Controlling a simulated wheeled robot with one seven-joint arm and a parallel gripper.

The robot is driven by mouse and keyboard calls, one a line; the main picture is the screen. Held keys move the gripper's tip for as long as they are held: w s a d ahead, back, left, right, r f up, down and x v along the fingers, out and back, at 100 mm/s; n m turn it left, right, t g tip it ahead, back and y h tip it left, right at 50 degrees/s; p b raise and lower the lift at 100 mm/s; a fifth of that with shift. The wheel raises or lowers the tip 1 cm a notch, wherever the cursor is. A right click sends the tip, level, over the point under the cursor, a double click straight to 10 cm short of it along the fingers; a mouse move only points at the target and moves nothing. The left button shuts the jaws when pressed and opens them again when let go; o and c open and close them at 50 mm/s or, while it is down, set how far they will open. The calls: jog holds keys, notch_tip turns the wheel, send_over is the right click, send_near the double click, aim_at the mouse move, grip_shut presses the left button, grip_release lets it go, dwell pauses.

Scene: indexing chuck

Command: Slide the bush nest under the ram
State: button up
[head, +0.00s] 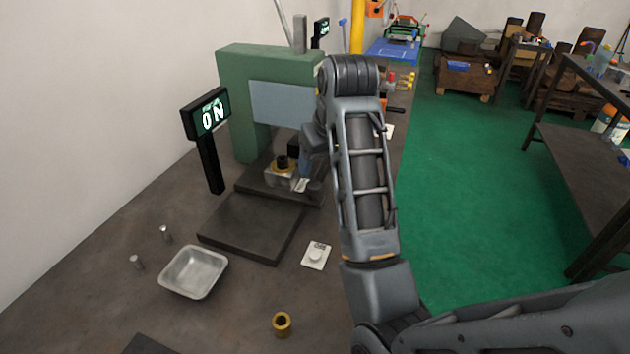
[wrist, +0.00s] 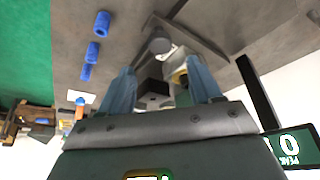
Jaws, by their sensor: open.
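The bush nest (head: 279,180) is a small silver block on the dark base of the green press (head: 245,90). A brass-coloured bush with a black top (head: 283,164) stands in it. My gripper (head: 312,172) is at the right side of the nest in the head view, partly hidden by my arm. In the wrist view my gripper (wrist: 160,65) has its two blue-grey fingers apart, with part of the nest and a grey round knob (wrist: 160,42) showing between or beyond them. Contact cannot be told. The ram is mostly hidden behind my arm.
A dark plate (head: 250,228), a silver tray (head: 193,272), a white button box (head: 316,255), a loose brass bush (head: 282,323) and two small pins (head: 165,233) are on the bench in front.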

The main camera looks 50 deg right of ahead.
aim_at(314, 184)
jog(key=shift+x, duration=3.85)
grip_shut()
